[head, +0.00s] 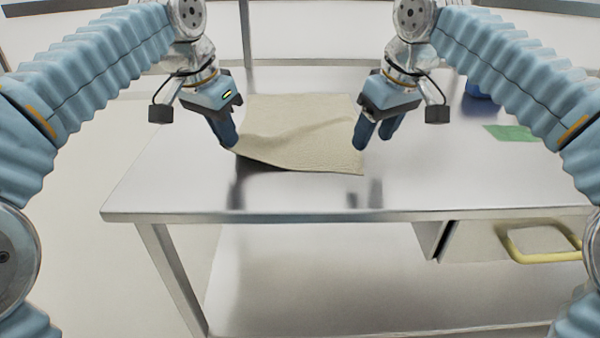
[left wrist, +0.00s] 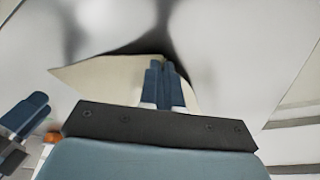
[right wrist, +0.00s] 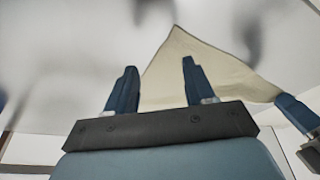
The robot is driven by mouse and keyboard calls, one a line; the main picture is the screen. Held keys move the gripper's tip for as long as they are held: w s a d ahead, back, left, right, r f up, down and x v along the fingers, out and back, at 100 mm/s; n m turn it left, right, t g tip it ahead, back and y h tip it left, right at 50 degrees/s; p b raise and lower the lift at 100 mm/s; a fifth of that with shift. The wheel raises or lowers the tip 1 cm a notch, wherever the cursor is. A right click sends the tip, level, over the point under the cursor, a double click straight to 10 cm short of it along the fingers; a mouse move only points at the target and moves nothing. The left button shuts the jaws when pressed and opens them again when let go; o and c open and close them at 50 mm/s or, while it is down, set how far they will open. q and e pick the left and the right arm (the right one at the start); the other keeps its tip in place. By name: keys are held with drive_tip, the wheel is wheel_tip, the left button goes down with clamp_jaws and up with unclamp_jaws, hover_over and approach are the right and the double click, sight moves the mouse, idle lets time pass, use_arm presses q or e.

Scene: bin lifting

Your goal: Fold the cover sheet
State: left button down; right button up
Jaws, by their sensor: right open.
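A beige cover sheet (head: 300,130) lies on the metal table, its near left corner raised and its surface rippled. My left gripper (head: 229,143) is at that near left corner, its fingers together on the sheet's edge. In the left wrist view the fingers (left wrist: 162,85) are closed with the sheet (left wrist: 105,78) on both sides of them. My right gripper (head: 375,145) is open beside the near right corner, apart from the left one. In the right wrist view its spread fingers (right wrist: 158,90) show, with the sheet's corner (right wrist: 178,60) between and beyond them.
The metal table (head: 420,190) is clear in front of the sheet. A green flat piece (head: 510,132) and a blue object (head: 478,90), partly hidden by my right arm, are at the right. A drawer with a yellow handle (head: 540,257) is under the tabletop.

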sight(353, 166)
drive_tip(key=shift+o, duration=0.6)
drive_tip(key=shift+s+r, duration=0.15)
drive_tip(key=shift+r, duration=0.05)
drive_tip(key=shift+c, duration=1.1)
drive_tip(key=shift+m+t, duration=0.4)
drive_tip(key=shift+m, duration=0.3)
drive_tip(key=s+r, duration=0.1)
drive_tip(key=r, duration=0.1)
drive_tip(key=s+a+r, duration=0.1)
drive_tip(key=s+r, duration=0.1)
drive_tip(key=shift+s+a+r, duration=0.1)
drive_tip(key=shift+s+r, duration=0.1)
drive_tip(key=shift+c, duration=0.4)
drive_tip(key=x, duration=1)
drive_tip(key=shift+c, duration=0.3)
drive_tip(key=shift+f, duration=0.1)
clamp_jaws()
drive_tip(key=shift+r, duration=2.55)
